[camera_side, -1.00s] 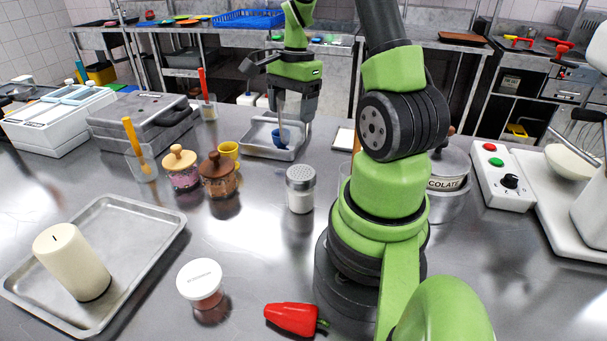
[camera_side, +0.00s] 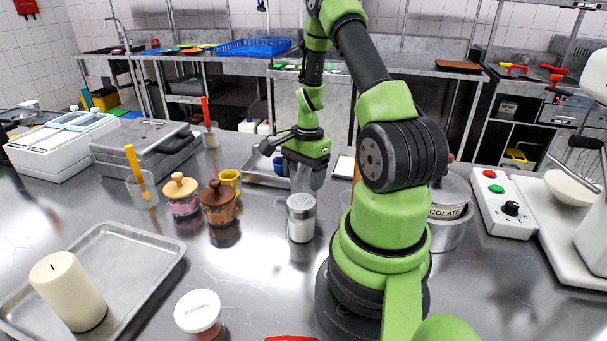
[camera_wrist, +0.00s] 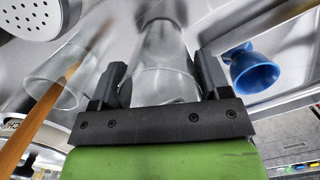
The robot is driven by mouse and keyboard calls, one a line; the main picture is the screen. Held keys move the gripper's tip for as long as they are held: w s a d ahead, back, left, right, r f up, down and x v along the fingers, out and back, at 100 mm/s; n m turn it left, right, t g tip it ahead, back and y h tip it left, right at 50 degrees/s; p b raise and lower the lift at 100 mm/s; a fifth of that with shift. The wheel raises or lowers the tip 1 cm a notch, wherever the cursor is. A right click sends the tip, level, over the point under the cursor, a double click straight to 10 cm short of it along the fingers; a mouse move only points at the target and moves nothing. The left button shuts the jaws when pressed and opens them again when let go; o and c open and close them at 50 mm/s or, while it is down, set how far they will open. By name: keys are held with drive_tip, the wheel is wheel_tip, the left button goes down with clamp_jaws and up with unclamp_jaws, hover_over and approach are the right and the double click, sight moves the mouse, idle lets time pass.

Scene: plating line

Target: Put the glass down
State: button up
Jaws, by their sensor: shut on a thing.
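In the wrist view a clear glass (camera_wrist: 160,50) sits between the two fingers of my gripper (camera_wrist: 162,75), which are shut on its sides. In the side view my gripper (camera_side: 305,178) points down, low over the steel counter, just behind the salt shaker (camera_side: 300,222) and at the right end of the metal tray (camera_side: 252,179). The glass is hard to make out there. I cannot tell whether its base touches the counter.
A blue egg cup (camera_wrist: 255,70) is right of the glass, on the tray. Another clear glass holding a wooden stick (camera_wrist: 38,125) is close on the left. A yellow cup (camera_side: 229,179) and lidded jars (camera_side: 218,206) stand left of the shaker.

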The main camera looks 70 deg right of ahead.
drive_tip(key=o, duration=1)
drive_tip(key=shift+f, duration=0.1)
wheel_tip(320, 180, up, 12)
drive_tip(key=d, duration=0.1)
drive_tip(key=w+a+r+n+t+h, duration=0.1)
drive_tip(key=w+a+r+n, duration=0.2)
drive_tip(key=a+r+n, duration=0.3)
drive_tip(key=s+a+r+n+t, duration=0.2)
drive_tip(key=a+n, duration=0.2)
drive_tip(key=a, duration=0.2)
drive_tip(key=s+a+r+n+t+y, duration=0.1)
drive_tip(key=s+a+r+n, duration=0.1)
drive_tip(key=a, duration=0.5)
drive_tip(key=s+a+r+n+t, duration=0.2)
drive_tip(key=a+r+n, duration=0.2)
drive_tip(key=a+n, duration=0.3)
drive_tip(key=shift+s+t+y, duration=0.15)
drive_tip(key=shift+t+y, duration=0.15)
drive_tip(key=shift+y, duration=0.1)
